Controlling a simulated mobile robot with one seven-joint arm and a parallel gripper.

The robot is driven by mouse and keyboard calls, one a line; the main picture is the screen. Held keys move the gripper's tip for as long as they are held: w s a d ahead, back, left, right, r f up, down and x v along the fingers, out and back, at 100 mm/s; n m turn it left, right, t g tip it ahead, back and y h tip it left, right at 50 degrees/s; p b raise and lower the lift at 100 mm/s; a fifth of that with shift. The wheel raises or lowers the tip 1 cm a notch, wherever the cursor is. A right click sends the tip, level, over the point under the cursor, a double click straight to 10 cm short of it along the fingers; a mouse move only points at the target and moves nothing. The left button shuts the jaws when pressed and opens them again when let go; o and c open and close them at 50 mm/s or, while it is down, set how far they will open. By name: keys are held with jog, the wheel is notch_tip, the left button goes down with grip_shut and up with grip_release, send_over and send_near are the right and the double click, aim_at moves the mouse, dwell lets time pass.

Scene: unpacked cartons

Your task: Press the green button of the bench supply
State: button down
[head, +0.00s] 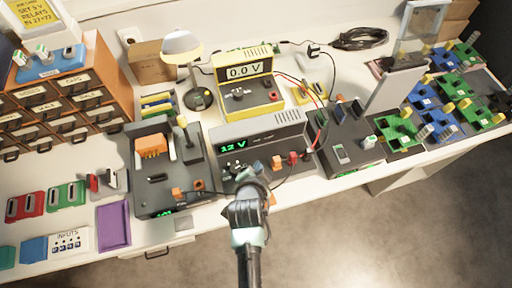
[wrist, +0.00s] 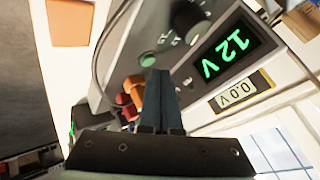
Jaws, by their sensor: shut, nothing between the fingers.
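The bench supply (head: 262,128) is a grey box with a green 12 V display, in the middle of the workbench. It also shows tilted in the wrist view (wrist: 172,38), with a dark knob and orange and red terminals on its front. Its round green button (wrist: 148,59) is lit and sits just beyond my fingertips in the wrist view. My gripper (wrist: 157,76) is shut and empty, its fingers pointing at the panel near the button. I cannot tell whether the tips touch it. In the head view my gripper (head: 246,187) covers the lower front of the supply, hiding the button.
A yellow meter (head: 246,78) reading 0.0 V stands behind the supply. A dark unit (head: 163,165) with orange parts stands to the left, and another dark box (head: 350,140) to the right. Cables run around the terminals. A lamp (head: 184,50) stands behind.

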notch_tip(320, 180, up, 6)
jog(key=p, duration=0.5)
dwell(0.4)
dwell(0.3)
jog(key=w+r+n+t, duration=0.1)
jog(key=w+r+t, duration=0.25)
jog(key=r, duration=0.85)
jog(key=w+r+n+t, duration=0.2)
jog(key=w+r, duration=0.2)
jog(key=r, duration=0.8)
jog(key=w+r+n+t, duration=0.1)
jog(key=w+r+t, duration=0.25)
jog(key=r, duration=0.95)
jog(key=s+r+n+t, duration=0.1)
jog(key=s+r+t, duration=0.1)
jog(key=r, duration=0.7)
jog(key=s+r+n+t, duration=0.2)
jog(key=s+r, duration=0.1)
jog(key=r, duration=0.6)
jog(key=s+r+n+t+y, duration=0.1)
jog(key=s+r+n+t, duration=0.2)
jog(key=s+r, duration=0.9)
notch_tip(320, 180, up, 4)
jog(key=shift+d+f+t, duration=0.1)
jog(key=shift+d+t, duration=0.1)
jog(key=shift+t, duration=0.9)
